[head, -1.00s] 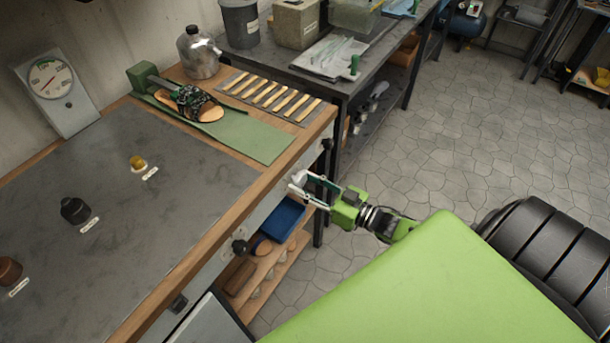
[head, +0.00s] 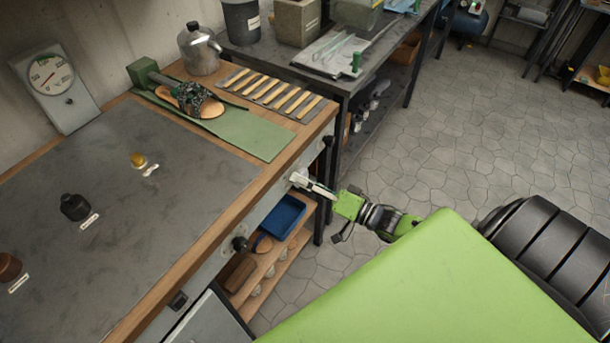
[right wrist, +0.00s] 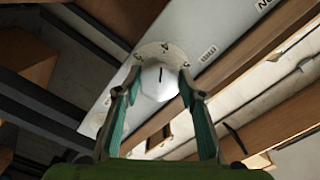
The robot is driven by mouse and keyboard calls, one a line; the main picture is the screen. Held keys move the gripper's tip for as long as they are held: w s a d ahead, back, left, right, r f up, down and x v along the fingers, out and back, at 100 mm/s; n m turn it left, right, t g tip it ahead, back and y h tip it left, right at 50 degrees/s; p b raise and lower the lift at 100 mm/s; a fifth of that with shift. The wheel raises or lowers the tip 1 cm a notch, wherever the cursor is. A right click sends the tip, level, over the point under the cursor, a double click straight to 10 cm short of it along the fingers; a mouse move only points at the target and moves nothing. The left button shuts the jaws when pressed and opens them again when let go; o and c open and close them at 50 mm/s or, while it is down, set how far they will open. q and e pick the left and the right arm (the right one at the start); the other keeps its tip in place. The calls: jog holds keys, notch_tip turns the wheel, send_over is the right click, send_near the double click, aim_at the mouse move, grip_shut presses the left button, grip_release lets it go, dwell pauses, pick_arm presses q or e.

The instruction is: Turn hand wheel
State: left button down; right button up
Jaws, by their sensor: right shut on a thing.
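A white faceted knob (right wrist: 158,84) with a black line on it sits on a round marked dial plate (right wrist: 160,50) in the right wrist view. In the head view the white knob (head: 297,178) is on the bench's front panel, near the right corner. My right gripper (head: 305,182) reaches it from the right. Its two teal-padded fingers are shut on the knob, one on each side, in the right wrist view (right wrist: 161,76). A gauge (head: 52,77) with a red needle stands at the back left of the bench. My left gripper is not in view.
Black knobs (head: 240,243) are on the same front panel. A blue tray (head: 283,218) lies on the shelf below. A sandal (head: 192,98) rests on a green mat (head: 248,137) on the bench. Open tiled floor (head: 450,130) lies to the right.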

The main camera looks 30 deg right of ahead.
jog(key=shift+s+m, duration=0.1)
jog(key=shift+m, duration=0.6)
jog(key=shift+f, duration=0.1)
jog(key=o, duration=1.1)
jog(key=v, duration=1.2)
